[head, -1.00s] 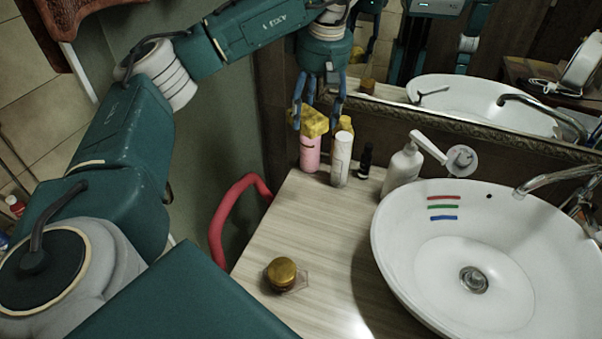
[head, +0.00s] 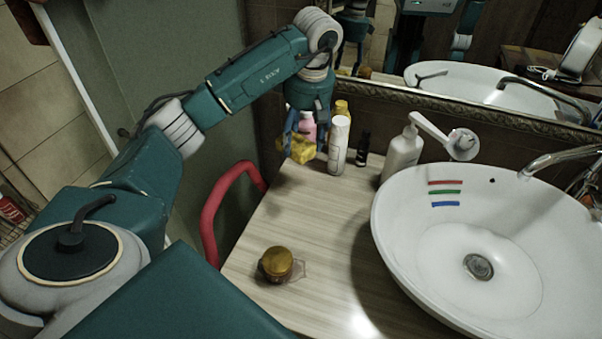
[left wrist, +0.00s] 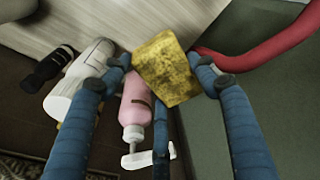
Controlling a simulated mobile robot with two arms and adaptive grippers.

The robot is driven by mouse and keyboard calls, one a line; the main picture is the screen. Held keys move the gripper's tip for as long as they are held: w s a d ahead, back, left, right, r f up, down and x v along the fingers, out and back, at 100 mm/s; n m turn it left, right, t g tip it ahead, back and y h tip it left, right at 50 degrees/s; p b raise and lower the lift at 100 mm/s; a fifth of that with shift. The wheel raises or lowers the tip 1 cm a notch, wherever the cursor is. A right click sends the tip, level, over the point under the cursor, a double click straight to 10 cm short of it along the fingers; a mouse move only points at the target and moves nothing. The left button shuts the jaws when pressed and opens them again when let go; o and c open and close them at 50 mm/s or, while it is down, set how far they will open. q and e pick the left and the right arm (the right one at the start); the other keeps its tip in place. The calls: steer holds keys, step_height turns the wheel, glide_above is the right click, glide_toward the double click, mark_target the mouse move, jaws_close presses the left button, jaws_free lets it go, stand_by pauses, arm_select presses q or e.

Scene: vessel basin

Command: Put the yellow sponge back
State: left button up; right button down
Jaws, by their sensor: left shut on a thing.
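The yellow sponge (head: 296,150), with dark stains, hangs from my left gripper (head: 304,135), in front of the pink bottle at the back left of the counter. In the left wrist view the sponge (left wrist: 167,70) sits between the fingertips of my left gripper (left wrist: 160,72), which is shut on it. The sponge looks held above the counter (head: 320,220); the exact gap is hard to judge. My right gripper is not in view.
A pink bottle (head: 308,126), a white bottle (head: 338,146), a small dark bottle (head: 363,149) and a white pump bottle (head: 402,152) line the back. A basin (head: 400,225) stands right. A gold-lidded jar (head: 277,262) is at the front. A red rail (head: 211,213) borders the left. Mid-counter is clear.

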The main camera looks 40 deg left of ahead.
arm_select(q)
step_height(320, 180, down, 6)
steer(key=shift+r+p, duration=0.15)
steer(key=shift+p, duration=0.4)
step_height(320, 180, down, 5)
steer(key=shift+f+p, duration=0.1)
steer(key=shift+p, duration=0.45)
steer(key=shift+f, duration=0.2)
steer(key=o, duration=1)
steer(key=shift+r, duration=0.1)
